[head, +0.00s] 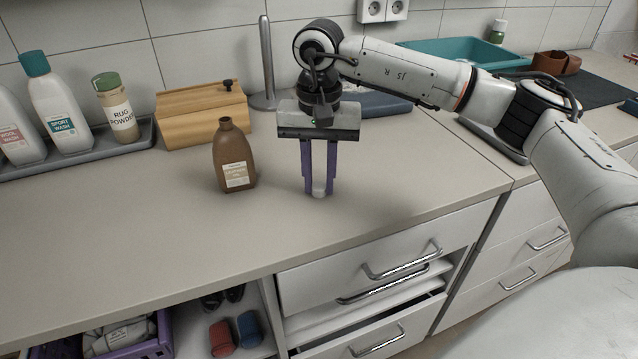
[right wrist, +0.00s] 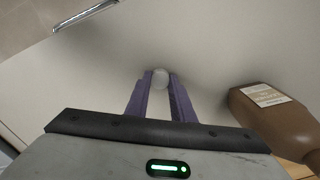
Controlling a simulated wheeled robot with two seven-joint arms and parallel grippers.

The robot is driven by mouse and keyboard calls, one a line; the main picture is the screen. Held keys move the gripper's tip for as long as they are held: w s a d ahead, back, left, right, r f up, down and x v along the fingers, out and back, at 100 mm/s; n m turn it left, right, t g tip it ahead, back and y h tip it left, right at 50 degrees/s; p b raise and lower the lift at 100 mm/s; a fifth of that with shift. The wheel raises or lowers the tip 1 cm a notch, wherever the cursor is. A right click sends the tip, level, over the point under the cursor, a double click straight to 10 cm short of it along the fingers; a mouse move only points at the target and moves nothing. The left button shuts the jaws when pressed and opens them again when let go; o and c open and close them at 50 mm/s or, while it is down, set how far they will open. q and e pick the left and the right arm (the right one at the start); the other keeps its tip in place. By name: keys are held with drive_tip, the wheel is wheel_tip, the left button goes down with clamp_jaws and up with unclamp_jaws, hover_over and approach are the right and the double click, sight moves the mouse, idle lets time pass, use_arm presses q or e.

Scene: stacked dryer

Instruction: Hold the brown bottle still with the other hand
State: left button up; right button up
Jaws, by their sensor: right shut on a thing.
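The brown bottle (head: 233,155) stands upright on the worktop, with a pale label on its front and no cap visible on its neck. It also shows at the right of the right wrist view (right wrist: 275,122). My right gripper (head: 319,188) points down just to the right of the bottle, apart from it. Its purple fingers are shut on a small whitish round thing (right wrist: 160,78), low over the worktop; whether that thing touches the worktop I cannot tell. My left gripper is not in view.
A wooden box (head: 203,116) and a paper-roll stand (head: 267,65) are behind the bottle. A grey tray (head: 80,157) with several bottles is at the left. The worktop (head: 120,225) in front and left of the brown bottle is clear. Drawers (head: 375,265) are below.

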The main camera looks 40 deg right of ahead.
sight(317, 187)
wheel_tip(317, 187, up, 10)
idle(0.5)
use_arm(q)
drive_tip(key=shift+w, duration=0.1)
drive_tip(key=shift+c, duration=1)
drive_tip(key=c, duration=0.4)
use_arm(e)
drive_tip(key=s+a+f+n, duration=0.1)
drive_tip(key=a, duration=0.1)
drive_tip(key=s+a+f+n, duration=0.3)
drive_tip(key=a+n, duration=0.1)
drive_tip(key=shift+s+a+f, duration=0.2)
drive_tip(key=shift+a, duration=0.1)
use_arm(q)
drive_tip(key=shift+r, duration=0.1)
use_arm(e)
drive_tip(key=s+a+f+n, duration=0.2)
drive_tip(key=s, duration=0.1)
drive_tip(key=s+a+f+n, duration=0.1)
drive_tip(key=s, duration=0.1)
drive_tip(key=shift+s+a+f, duration=0.2)
drive_tip(key=shift+a+f, duration=0.1)
drive_tip(key=shift+a, duration=0.05)
